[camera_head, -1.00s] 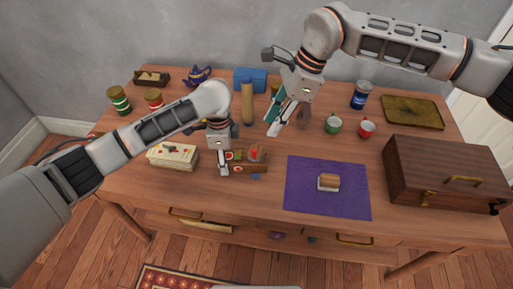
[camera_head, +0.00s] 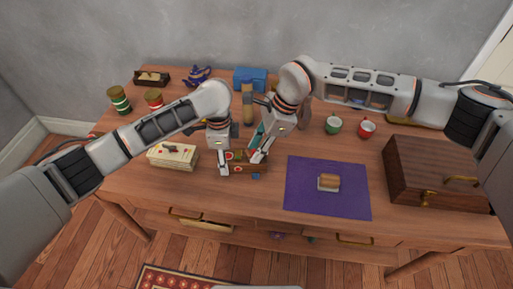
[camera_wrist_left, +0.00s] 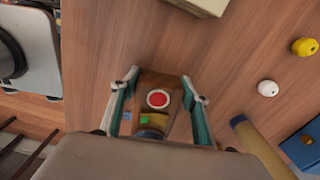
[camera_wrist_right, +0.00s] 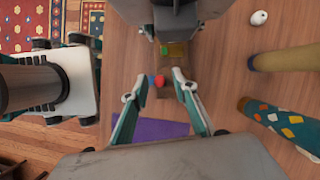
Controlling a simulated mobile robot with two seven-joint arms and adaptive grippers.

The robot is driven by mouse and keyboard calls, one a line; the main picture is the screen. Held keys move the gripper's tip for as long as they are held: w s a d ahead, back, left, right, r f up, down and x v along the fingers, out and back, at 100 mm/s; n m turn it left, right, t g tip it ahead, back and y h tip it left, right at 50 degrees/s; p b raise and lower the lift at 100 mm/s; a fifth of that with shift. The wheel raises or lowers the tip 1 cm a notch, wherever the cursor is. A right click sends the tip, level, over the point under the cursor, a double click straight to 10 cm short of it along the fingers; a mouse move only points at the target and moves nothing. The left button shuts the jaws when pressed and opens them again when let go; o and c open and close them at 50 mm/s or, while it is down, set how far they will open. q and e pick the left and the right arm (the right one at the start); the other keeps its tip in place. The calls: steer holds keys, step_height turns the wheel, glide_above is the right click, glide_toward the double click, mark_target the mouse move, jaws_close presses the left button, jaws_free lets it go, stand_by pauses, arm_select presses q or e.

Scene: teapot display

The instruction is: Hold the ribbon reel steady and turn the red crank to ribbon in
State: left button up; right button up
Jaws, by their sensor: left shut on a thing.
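The ribbon reel, a small brown wooden block with coloured parts (camera_head: 249,169), stands on the table left of the purple mat. In the left wrist view, a red disc with a white ring (camera_wrist_left: 157,98) tops its brown body, with green and yellow parts nearby. My left gripper (camera_head: 225,168) is shut around the reel, a finger on each side. My right gripper (camera_head: 259,155) is open at the reel's right side. In the right wrist view, the red crank knob (camera_wrist_right: 158,80) shows between and just beyond its spread fingers. The right gripper partly hides the crank in the head view.
A cream box (camera_head: 172,157) stands left of the reel. A purple mat (camera_head: 300,205) with a small block lies to the right, beside a wooden chest (camera_head: 435,175). The table front is clear.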

steer(key=shift+c, duration=0.4)
jaws_close()
steer(key=shift+m, duration=0.3)
steer(key=m+t, duration=0.1)
steer(key=m, duration=0.1)
steer(key=a+m+t, duration=0.1)
steer(key=m, duration=0.3)
steer(key=m+t, duration=0.1)
steer(key=m, duration=0.1)
steer(key=m+h, duration=0.1)
steer(key=m, duration=0.1)
steer(key=shift+w+a+t, duration=0.25)
steer(key=shift+a+t, duration=0.1)
steer(key=shift+t, duration=0.05)
steer(key=shift+o, duration=0.4)
jaws_free()
